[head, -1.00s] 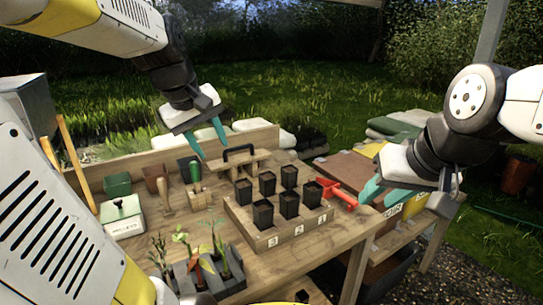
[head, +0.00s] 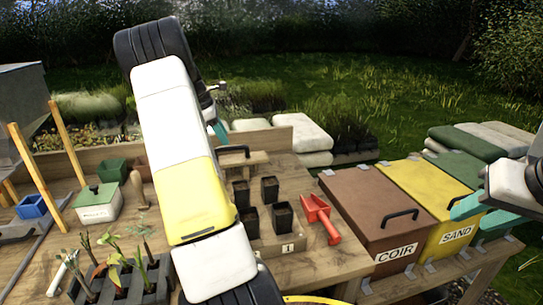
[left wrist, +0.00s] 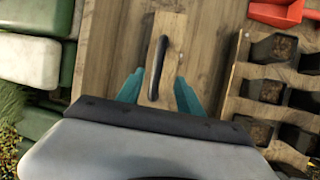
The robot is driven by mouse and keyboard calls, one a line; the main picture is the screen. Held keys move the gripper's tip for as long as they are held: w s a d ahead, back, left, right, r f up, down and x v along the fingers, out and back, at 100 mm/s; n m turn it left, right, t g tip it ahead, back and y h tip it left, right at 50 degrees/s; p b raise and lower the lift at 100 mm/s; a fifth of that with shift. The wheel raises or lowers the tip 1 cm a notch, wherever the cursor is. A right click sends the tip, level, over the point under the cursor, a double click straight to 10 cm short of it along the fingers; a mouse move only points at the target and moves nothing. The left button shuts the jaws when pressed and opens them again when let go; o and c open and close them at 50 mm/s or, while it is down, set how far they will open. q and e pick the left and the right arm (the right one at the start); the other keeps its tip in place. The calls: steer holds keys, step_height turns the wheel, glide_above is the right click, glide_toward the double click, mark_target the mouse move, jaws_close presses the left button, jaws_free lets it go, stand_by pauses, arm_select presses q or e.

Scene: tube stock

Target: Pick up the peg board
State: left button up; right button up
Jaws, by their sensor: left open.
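The peg board, a wooden piece with a black arched handle, stands near the back of the wooden table. In the head view the peg board (head: 259,158) is partly hidden by my left arm. In the left wrist view the peg board (left wrist: 172,25) lies just ahead of my left gripper (left wrist: 160,80), its handle between the two teal fingers. The fingers are apart and hold nothing. In the head view only a teal tip of my left gripper (head: 218,130) shows, beside the arm. My right gripper (head: 480,214) is at the right, open and empty, over the bins.
A green-lidded tin (head: 97,204) and seedlings (head: 122,268) are at the left. A low wooden wall (head: 280,138) edges the table's back.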

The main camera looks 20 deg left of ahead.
mark_target(231, 148)
arm_select(q)
steer(key=x, duration=0.2)
steer(key=shift+w+f, duration=0.15)
steer(key=shift+f, duration=0.1)
steer(key=shift+a+x, duration=0.1)
steer(key=shift+x, duration=1.3)
steer(key=shift+a+x, duration=0.15)
steer(key=shift+x, duration=1.25)
jaws_close()
steer(key=shift+r, duration=0.1)
